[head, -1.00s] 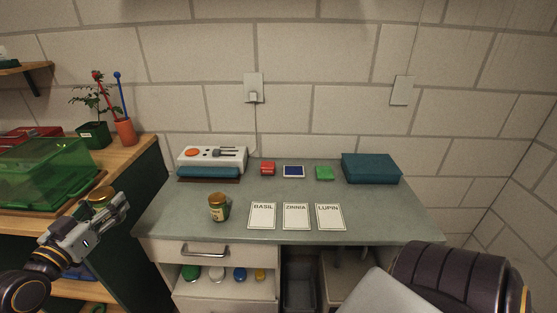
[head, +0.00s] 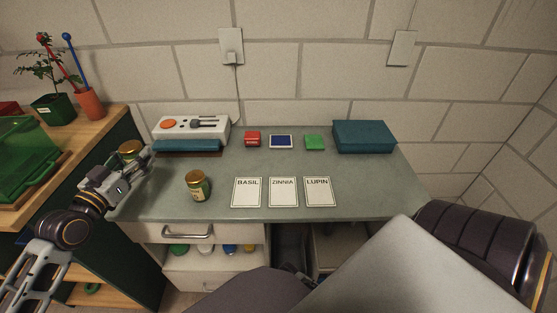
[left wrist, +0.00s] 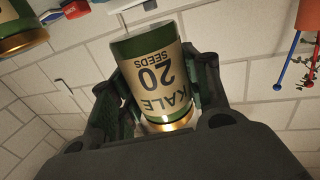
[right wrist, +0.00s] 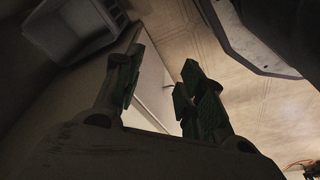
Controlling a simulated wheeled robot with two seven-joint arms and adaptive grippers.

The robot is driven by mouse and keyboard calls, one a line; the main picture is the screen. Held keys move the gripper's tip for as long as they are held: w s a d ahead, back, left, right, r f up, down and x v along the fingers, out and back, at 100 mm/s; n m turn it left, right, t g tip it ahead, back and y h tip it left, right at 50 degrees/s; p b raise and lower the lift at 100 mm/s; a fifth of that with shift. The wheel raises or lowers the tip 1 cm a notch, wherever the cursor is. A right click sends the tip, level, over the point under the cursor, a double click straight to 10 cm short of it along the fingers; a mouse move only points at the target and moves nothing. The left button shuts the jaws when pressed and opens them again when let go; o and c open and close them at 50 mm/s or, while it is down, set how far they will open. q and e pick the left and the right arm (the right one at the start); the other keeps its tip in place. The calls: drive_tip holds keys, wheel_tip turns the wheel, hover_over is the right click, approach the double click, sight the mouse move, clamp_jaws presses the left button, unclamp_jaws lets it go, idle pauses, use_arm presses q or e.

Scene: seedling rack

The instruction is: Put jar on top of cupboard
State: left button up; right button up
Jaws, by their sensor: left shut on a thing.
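A jar with a gold lid and green-and-cream label (head: 130,147) is in my left gripper (head: 133,164), above the left end of the grey desk. In the left wrist view the held jar (left wrist: 155,72) reads "KALE 20 SEEDS", upside down in the picture, with a finger on each side. A similar jar (head: 198,188) stands upright on the desk, right of my left gripper. The dark green cupboard with a wooden top (head: 108,121) stands left of the desk. My right gripper (right wrist: 160,78) is open and empty in the right wrist view; the head view hides it.
The cupboard top bears a green clear-lidded box (head: 25,165), a potted plant (head: 48,108) and an orange pot (head: 90,103). The grey desk (head: 330,165) holds seed cards, small blocks, a teal box (head: 363,136) and a white device (head: 190,130).

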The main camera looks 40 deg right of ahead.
use_arm(q)
drive_tip(key=shift+w+d+f, duration=0.1)
drive_tip(key=shift+d+f, duration=0.05)
drive_tip(key=shift+f, duration=0.25)
use_arm(e)
drive_tip(key=shift+s+d+f, duration=0.1)
drive_tip(key=shift+s+d, duration=0.05)
drive_tip(key=shift+s, duration=0.45)
use_arm(q)
drive_tip(key=shift+f, duration=0.1)
use_arm(e)
drive_tip(key=shift+g, duration=0.3)
use_arm(q)
drive_tip(key=shift+f, duration=0.1)
drive_tip(key=shift+f, duration=0.55)
drive_tip(key=shift+f+b, duration=0.9)
drive_tip(key=shift+f, duration=1.4)
use_arm(e)
drive_tip(key=shift+w+a+r, duration=0.1)
drive_tip(key=shift+a+r, duration=0.1)
drive_tip(key=shift+r, duration=0.7)
drive_tip(key=shift+a+r, duration=0.2)
drive_tip(key=shift+r, duration=0.65)
drive_tip(key=shift+w+a+r, duration=0.1)
drive_tip(key=shift+a+r, duration=0.1)
drive_tip(key=shift+r, duration=0.7)
